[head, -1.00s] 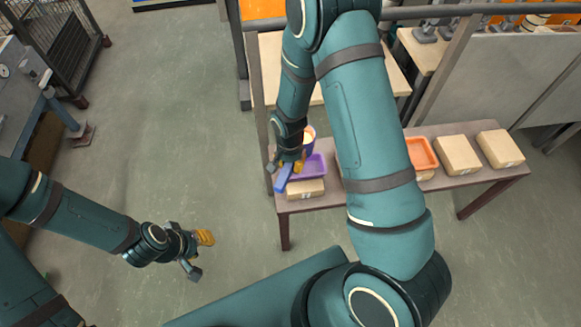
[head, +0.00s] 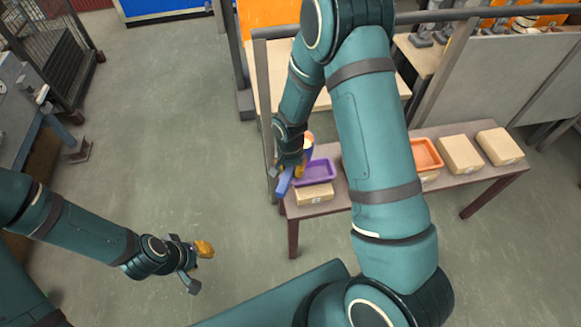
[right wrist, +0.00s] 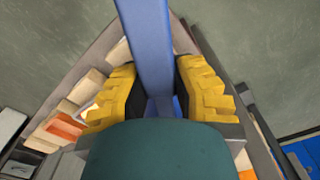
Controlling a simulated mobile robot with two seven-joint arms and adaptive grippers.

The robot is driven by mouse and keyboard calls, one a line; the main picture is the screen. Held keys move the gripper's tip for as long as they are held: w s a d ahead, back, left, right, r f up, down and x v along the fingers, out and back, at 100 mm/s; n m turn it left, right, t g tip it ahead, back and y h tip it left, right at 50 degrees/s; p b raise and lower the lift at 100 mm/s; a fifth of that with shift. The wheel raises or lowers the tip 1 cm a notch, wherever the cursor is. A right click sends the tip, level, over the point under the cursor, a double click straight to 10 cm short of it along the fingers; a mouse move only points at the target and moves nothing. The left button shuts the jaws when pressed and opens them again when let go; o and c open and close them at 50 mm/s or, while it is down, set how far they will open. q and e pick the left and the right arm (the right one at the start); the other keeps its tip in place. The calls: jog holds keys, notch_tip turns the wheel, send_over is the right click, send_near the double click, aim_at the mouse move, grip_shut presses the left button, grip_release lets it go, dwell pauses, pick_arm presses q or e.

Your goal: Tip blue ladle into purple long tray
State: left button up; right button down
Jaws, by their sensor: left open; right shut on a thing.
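My right gripper (head: 297,172) is shut on the handle of the blue ladle (head: 284,182), at the left end of the table. The right wrist view shows the long blue handle (right wrist: 148,45) between the yellow fingers (right wrist: 154,92). The purple long tray (head: 316,173) is just right of the gripper, on a carton. A rounded dark blue shape with an orange-white top (head: 308,143) shows behind the gripper; I cannot tell whether it is the ladle's bowl or a separate cup. My left gripper (head: 199,267) is open and empty above the floor, away from the table.
The brown table (head: 293,238) bears several cartons, including one under the purple tray (head: 315,195). An orange tray (head: 426,154) is farther right. A grey rail post (head: 266,110) stands behind the table's left end. Floor left of the table is clear.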

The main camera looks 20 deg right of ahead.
notch_tip(320, 180, down, 4)
jog(key=t+y+b, duration=0.1)
jog(key=t+y, duration=0.1)
jog(key=t+y+b, duration=0.1)
jog(key=t+y, duration=0.2)
jog(key=shift+w+a+r+b, duration=0.15)
jog(key=shift+b, duration=0.2)
dwell(1.2)
jog(key=shift+t+y, duration=0.3)
jog(key=shift+y, duration=0.1)
jog(key=shift+t+y+p, duration=0.35)
jog(key=shift+t+y, duration=0.25)
dwell(1.9)
dwell(0.5)
jog(key=shift+s+d+t+y+b, duration=0.2)
jog(key=shift+t+y+b, duration=0.2)
jog(key=shift+t+y, duration=0.25)
dwell(0.7)
